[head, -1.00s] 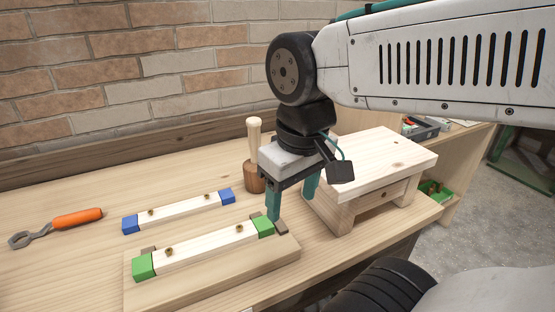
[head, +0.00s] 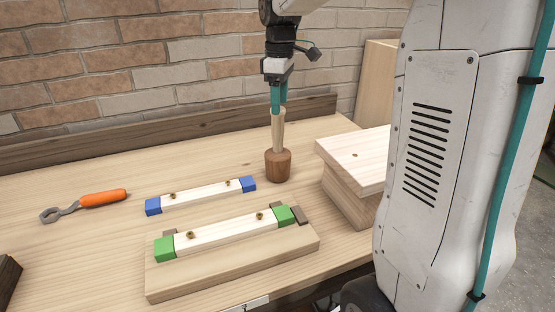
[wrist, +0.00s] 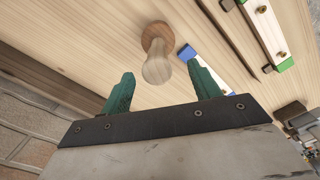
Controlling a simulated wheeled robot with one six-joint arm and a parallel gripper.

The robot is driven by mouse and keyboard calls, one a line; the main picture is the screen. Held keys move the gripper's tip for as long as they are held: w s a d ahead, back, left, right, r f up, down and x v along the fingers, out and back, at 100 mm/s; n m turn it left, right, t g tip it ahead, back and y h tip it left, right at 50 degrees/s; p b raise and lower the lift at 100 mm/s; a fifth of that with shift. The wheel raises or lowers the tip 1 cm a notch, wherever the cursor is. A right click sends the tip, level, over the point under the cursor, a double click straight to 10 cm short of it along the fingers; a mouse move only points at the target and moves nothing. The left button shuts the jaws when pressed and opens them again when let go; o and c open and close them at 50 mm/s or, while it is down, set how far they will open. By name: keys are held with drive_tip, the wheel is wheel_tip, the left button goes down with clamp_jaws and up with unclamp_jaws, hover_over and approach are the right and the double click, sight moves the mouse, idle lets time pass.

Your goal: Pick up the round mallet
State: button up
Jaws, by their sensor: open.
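The round mallet (head: 278,165) stands upright on its dark brown head on the workbench, with its pale handle pointing up. In the wrist view the mallet (wrist: 156,68) shows from above, its handle end toward the camera and lying between the two finger lines. My gripper (head: 278,108) is above the mallet with its teal fingers pointing down at the top of the handle. In the wrist view my gripper (wrist: 160,88) has its fingers wide apart, with nothing clamped. In the head view the fingers overlap the handle top; whether they touch it I cannot tell.
A strip with blue ends (head: 203,195) and a strip with green ends (head: 225,230) on a wooden base (head: 235,262) lie in front. An orange-handled tool (head: 85,203) is at left. A wooden stand (head: 350,175) is close right of the mallet. The brick wall (head: 150,55) is behind.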

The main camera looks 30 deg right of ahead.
sight(278, 118)
drive_tip(key=f, duration=0.4)
drive_tip(key=w+f, duration=0.1)
drive_tip(key=f, duration=0.1)
drive_tip(key=shift+f, duration=0.1)
clamp_jaws()
